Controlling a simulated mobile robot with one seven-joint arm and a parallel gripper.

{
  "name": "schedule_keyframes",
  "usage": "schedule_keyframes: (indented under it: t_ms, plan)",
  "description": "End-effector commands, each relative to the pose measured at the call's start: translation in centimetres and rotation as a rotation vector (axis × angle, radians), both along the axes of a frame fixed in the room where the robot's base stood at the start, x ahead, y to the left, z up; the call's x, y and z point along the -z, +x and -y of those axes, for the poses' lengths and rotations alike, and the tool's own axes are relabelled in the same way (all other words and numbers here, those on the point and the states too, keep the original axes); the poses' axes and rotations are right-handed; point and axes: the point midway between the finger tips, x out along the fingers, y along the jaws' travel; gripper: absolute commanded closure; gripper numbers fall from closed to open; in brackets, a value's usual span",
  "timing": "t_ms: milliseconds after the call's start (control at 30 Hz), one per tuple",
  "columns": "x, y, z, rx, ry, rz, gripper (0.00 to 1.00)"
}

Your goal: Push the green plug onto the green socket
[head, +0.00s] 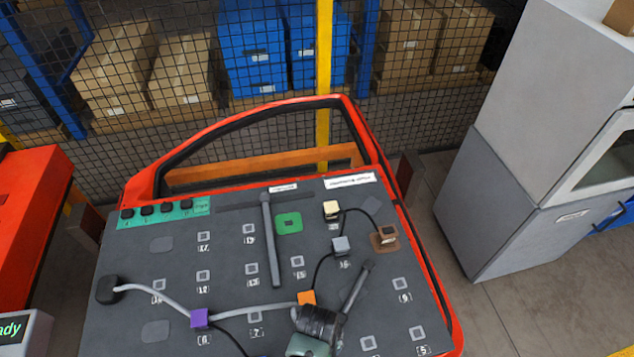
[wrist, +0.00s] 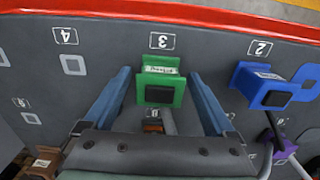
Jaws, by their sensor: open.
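The green plug (wrist: 160,83) is a green block with a dark face and a white label, beside the number 3 label in the wrist view. My gripper (wrist: 160,74) is open, with one blue finger on each side of the plug. I cannot tell whether either finger touches it. The green socket (head: 289,223) is a green pad with a dark square centre, on the upper middle of the dark door panel in the head view. The plug and my fingertips cannot be made out in the head view; my dark wrist shows at its bottom.
The dark panel (head: 225,270) sits in a red door frame. A blue plug (wrist: 268,88) and blue pad (wrist: 304,82) lie right of the green plug. A purple block (head: 199,317), an orange block (head: 306,297) and cables cross the panel. A grey bar (head: 271,240) stands left of the socket.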

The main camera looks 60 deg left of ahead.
Motion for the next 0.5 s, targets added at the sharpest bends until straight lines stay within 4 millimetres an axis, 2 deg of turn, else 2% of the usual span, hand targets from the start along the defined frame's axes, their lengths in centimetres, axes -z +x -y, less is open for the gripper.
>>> schedule_keyframes:
  t_ms: [133,500]
  plan:
    - [-0.03,0.02,-0.01,0.0,0.0,0.0,0.12]
    - [-0.05,0.01,-0.01,0.0,0.0,0.0,0.78]
